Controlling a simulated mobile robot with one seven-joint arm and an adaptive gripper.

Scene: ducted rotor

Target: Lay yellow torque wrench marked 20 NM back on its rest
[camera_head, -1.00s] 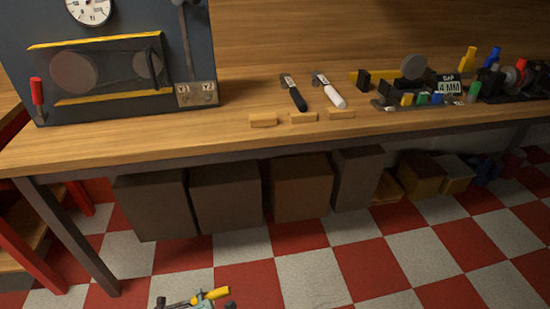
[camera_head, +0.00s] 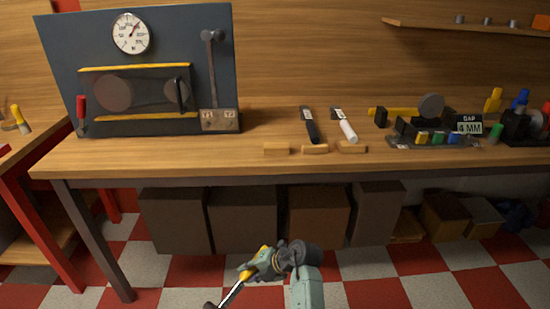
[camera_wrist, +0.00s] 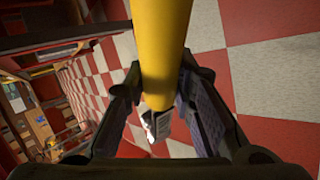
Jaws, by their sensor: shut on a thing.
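My gripper (camera_head: 262,262) is in front of the bench, below its top, at the bottom of the head view. Three small wooden blocks lie along the bench's front edge. The left block (camera_head: 276,148) has no wrench behind it. A black-handled wrench (camera_head: 310,126) and a white-handled wrench (camera_head: 344,126) lie behind the other two.
The bench top (camera_head: 255,120) is clear behind the left block. A dark panel (camera_head: 60,60) with gauge and lever stands to the left. A gap gauge fixture (camera_head: 440,135) and coloured parts stand to the right. Boxes (camera_head: 240,220) sit under the bench.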

